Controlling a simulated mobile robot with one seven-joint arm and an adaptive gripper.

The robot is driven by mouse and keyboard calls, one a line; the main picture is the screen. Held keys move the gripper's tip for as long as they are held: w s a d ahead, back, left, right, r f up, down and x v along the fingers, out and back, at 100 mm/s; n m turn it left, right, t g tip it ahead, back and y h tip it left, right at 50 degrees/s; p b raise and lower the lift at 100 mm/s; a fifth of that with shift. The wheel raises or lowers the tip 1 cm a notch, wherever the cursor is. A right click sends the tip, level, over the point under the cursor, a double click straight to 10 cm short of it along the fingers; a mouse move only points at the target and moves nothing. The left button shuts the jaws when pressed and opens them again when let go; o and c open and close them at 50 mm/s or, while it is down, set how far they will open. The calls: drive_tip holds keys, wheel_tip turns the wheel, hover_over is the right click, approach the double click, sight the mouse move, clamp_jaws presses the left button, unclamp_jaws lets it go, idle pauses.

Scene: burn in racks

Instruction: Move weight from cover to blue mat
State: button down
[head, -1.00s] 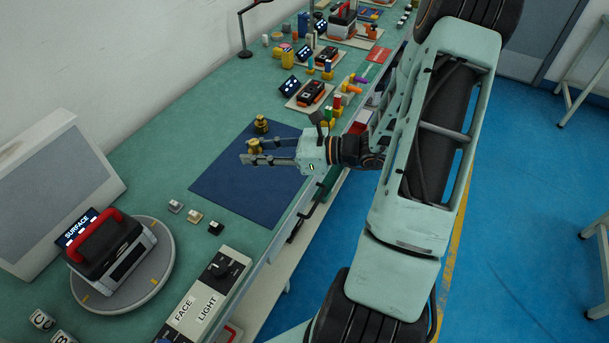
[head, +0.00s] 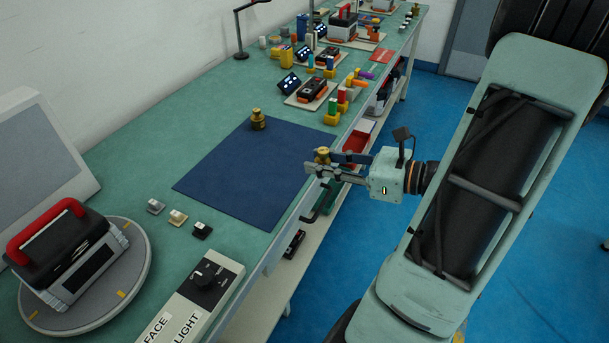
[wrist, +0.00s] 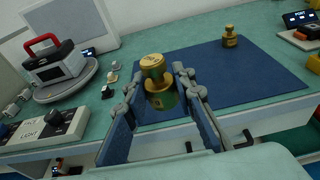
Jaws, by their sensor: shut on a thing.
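My gripper (head: 335,169) is shut on a brass weight (head: 322,156), held upright between the fingers. In the head view it is at the right front edge of the table, beside the blue mat (head: 240,175). In the wrist view the held weight (wrist: 158,85) sits between the two fingers, with the mat (wrist: 265,70) behind it. A second brass weight (head: 258,119) stands on the far corner of the mat; it also shows in the wrist view (wrist: 230,37). I cannot make out a cover under either weight.
A red-handled device (head: 65,250) sits on a round turntable (head: 125,290) at the left. Small blocks (head: 178,217) and a knob panel (head: 205,290) lie in front of the mat. Several devices and coloured pieces (head: 312,90) stand beyond it. Most of the mat is clear.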

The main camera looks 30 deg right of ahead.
drive_tip(key=w+f, duration=0.3)
drive_tip(key=w, duration=0.4)
drive_tip(key=b, duration=0.2)
hover_over(305, 175)
drive_tip(key=f, duration=0.5)
drive_tip(key=shift+s+a, duration=0.1)
drive_tip(key=shift+s, duration=0.15)
drive_tip(key=shift+w+f, duration=0.2)
drive_tip(key=shift+f, duration=0.05)
drive_tip(key=shift+w+f+b, duration=0.2)
drive_tip(key=shift+f+b, duration=0.1)
drive_tip(key=shift+f, duration=1.4)
drive_tip(key=shift+f, duration=0.1)
drive_tip(key=c, duration=1.6)
unclamp_jaws()
